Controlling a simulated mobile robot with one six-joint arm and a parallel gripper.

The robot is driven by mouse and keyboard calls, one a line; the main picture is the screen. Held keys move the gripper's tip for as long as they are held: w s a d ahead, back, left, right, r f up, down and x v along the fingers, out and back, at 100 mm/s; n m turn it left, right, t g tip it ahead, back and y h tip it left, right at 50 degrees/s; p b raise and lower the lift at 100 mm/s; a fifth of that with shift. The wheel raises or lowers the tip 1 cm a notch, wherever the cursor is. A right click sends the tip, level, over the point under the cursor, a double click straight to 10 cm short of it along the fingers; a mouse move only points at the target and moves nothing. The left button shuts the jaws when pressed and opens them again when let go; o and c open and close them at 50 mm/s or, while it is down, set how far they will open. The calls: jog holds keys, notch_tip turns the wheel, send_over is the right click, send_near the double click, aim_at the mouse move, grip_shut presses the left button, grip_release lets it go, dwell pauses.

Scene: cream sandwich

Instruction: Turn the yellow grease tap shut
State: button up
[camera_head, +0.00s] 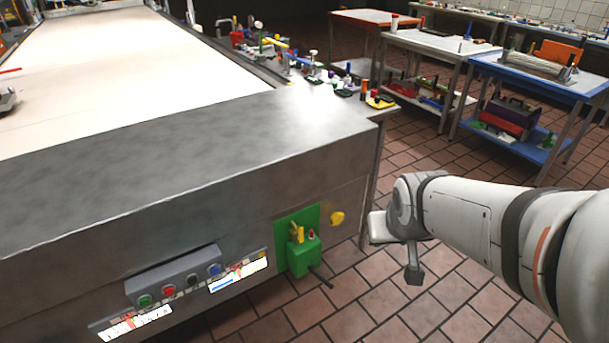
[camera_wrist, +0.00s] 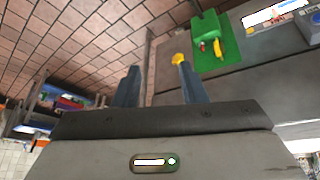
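A green panel (camera_head: 284,221) on the steel front of the machine carries a green box (camera_head: 303,258) with a yellow lever (camera_head: 297,234) and a small red part (camera_head: 311,234). A round yellow knob (camera_head: 337,218) sits just right of the panel; I cannot tell which yellow part is the grease tap. In the wrist view, the yellow lever (camera_wrist: 217,48) stands beside the red part, and the yellow knob (camera_wrist: 179,59) appears near the tip of one finger. My gripper (camera_wrist: 159,72) is open, with nothing between its fingers. In the head view it is right of the knob, apart from the panel.
A grey control box (camera_head: 176,279) with coloured buttons is left of the green panel. A dark rod (camera_head: 321,276) sticks out below the green box. The machine's corner leg (camera_head: 371,190) stands right of the knob. Tiled floor (camera_head: 362,290) is clear below; worktables (camera_head: 530,78) stand behind.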

jog(key=w+a+f+n+t+b, duration=0.1)
jog(key=w+a+f+t+b, duration=0.15)
jog(key=w+f+b, duration=0.45)
jog(key=n+t+y+b, duration=0.3)
jog(key=t+y+b, duration=0.2)
jog(key=b, duration=0.3)
send_near(302, 231)
jog(key=w+d+r, duration=0.3)
jog(key=d, duration=0.3)
jog(key=a+f+y+b, duration=0.1)
jog(key=a+f, duration=0.1)
jog(key=w+a+f+n+t+y+b, duration=0.1)
jog(key=f+y+b, duration=0.1)
jog(key=a+f+n+t+y+b, duration=0.1)
jog(key=a+f+y+b, duration=0.1)
jog(key=shift+w+a+f, duration=0.2)
jog(key=shift+w+a, duration=0.05)
jog(key=shift+a, duration=0.1)
jog(key=shift+a+f, duration=0.1)
jog(key=shift+a, duration=0.1)
jog(key=shift+w+a+y, duration=0.15)
jog(key=shift+a+y, duration=0.1)
jog(key=shift+y, duration=0.15)
jog(key=b+x, duration=0.1)
jog(key=x, duration=0.6)
jog(key=shift+w, duration=0.1)
grip_shut()
